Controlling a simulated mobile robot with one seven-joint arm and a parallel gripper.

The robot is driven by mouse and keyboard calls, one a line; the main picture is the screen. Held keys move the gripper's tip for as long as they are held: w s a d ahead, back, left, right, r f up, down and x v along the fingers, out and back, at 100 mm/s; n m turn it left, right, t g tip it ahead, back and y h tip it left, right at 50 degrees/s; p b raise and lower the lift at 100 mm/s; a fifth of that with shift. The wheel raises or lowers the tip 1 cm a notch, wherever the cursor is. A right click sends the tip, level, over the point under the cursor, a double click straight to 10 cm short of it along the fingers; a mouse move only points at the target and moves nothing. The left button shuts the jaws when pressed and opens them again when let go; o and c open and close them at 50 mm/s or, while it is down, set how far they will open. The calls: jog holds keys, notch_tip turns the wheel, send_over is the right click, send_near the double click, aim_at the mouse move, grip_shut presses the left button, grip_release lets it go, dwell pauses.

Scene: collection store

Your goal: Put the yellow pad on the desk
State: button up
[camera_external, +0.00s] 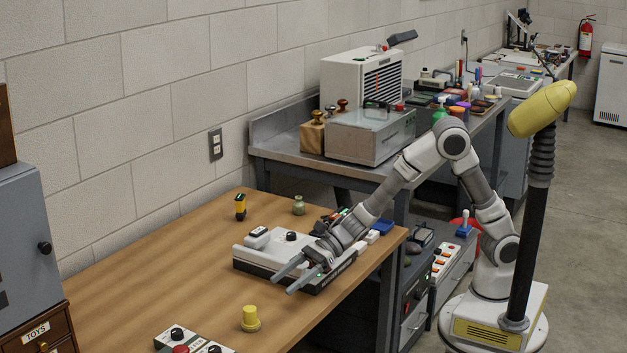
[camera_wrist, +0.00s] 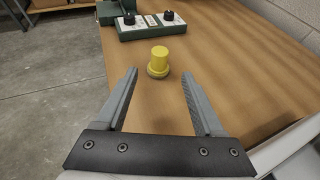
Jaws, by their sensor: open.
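A yellow piece (camera_external: 250,316), a short cylinder on a wider round base, stands upright on the wooden desk (camera_external: 160,270) near its front edge. It is the only plainly yellow pad-like thing I can make out, but I cannot tell for sure that it is the pad. In the wrist view the yellow piece (camera_wrist: 159,56) stands ahead of the fingertips, centred between them. My gripper (camera_external: 282,284) is open and empty, over the desk by the white device, pointing toward the yellow piece but apart from it.
A white and dark device (camera_external: 262,262) lies under my wrist. Control boxes with knobs (camera_external: 178,338) stand beyond the yellow piece. A yellow-black item (camera_external: 240,207) and a green bottle (camera_external: 299,205) stand toward the wall. The desk's left-middle is clear. A metal bench (camera_external: 283,145) stands behind.

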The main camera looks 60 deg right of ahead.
jog(key=w+d+r+m+t+h, duration=0.1)
jog(key=d+r+m+t+h, duration=0.2)
jog(key=d+m, duration=0.55)
jog(key=w+d+r+m+t+h, duration=0.1)
jog(key=d+r+m+h, duration=0.25)
jog(key=d+m, duration=0.55)
jog(key=w+d+r+m+t+h, duration=0.2)
jog(key=d+r+m+h, duration=0.15)
jog(key=d+m, duration=0.5)
jog(key=s+d+r+m+g+h, duration=0.1)
jog(key=s+d+m+g+h, duration=0.1)
jog(key=s+d+m, duration=0.8)
jog(key=s+d+f+m+g, duration=0.1)
jog(key=s+d+m, duration=0.1)
jog(key=s+m, duration=0.4)
jog(key=s+d+f+m+g, duration=0.1)
jog(key=s+d+m+g, duration=0.1)
jog(key=s+m, duration=0.5)
jog(key=shift+s+d+m+g, duration=0.3)
jog(key=shift+s+d, duration=0.05)
jog(key=shift+s, duration=0.25)
jog(key=shift+f, duration=0.1)
